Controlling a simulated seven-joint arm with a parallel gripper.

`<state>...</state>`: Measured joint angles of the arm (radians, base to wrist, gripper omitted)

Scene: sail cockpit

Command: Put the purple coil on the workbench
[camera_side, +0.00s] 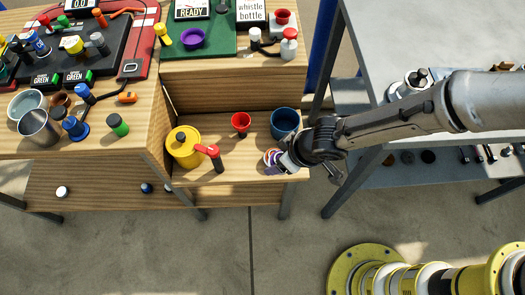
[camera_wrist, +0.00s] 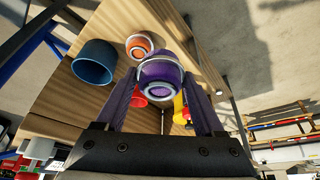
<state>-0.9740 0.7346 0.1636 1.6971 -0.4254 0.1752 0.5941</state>
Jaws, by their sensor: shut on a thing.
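The purple coil (camera_wrist: 160,72), a short cylinder with pale rims and a hollow end, sits between the two fingers of my gripper (camera_wrist: 161,88) in the wrist view. My gripper is shut on it. In the side view my gripper (camera_side: 284,161) is at the right front corner of the low wooden shelf (camera_side: 220,176), and the coil is mostly hidden there. I cannot tell whether the coil touches the shelf. A grey-topped table (camera_side: 430,35) stands to the right; I cannot tell which surface is the workbench.
An orange coil (camera_wrist: 139,45) is close to the purple one. A blue cup (camera_side: 285,122), a red cup (camera_side: 240,122), a yellow canister (camera_side: 184,146) and a red-topped lever (camera_side: 211,153) stand on the low shelf. A green mat (camera_side: 205,40) lies on the upper wooden surface.

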